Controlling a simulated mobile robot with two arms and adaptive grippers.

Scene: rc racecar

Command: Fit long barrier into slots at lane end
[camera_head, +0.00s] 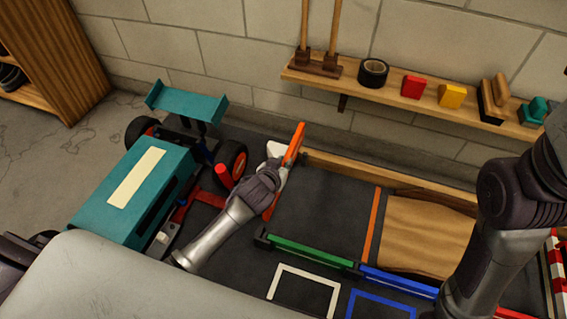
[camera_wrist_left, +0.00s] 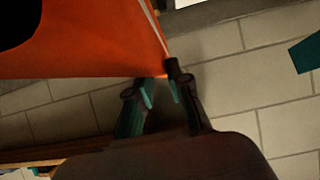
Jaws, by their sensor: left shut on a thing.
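A long orange barrier (camera_head: 294,146) is held up, tilted, over the left end of the dark lane (camera_head: 325,205). My left gripper (camera_head: 281,163) is shut on it, with the wrist and part of the fingers hiding its middle. In the left wrist view the orange barrier (camera_wrist_left: 90,45) fills the upper left, and the gripper's fingertips (camera_wrist_left: 161,85) meet its lower corner. A green barrier (camera_head: 310,251) and a blue barrier (camera_head: 398,282) line the near side of the lane, with dark end pieces. I cannot make out empty slots. My right gripper is not in view.
A teal race car (camera_head: 140,190) stands left of the lane, close to my left arm. A wooden ramp (camera_head: 425,235) lies to the right, past an orange stripe (camera_head: 373,225). A wall shelf (camera_head: 400,100) holds tape and blocks. White and blue outlines mark the near floor.

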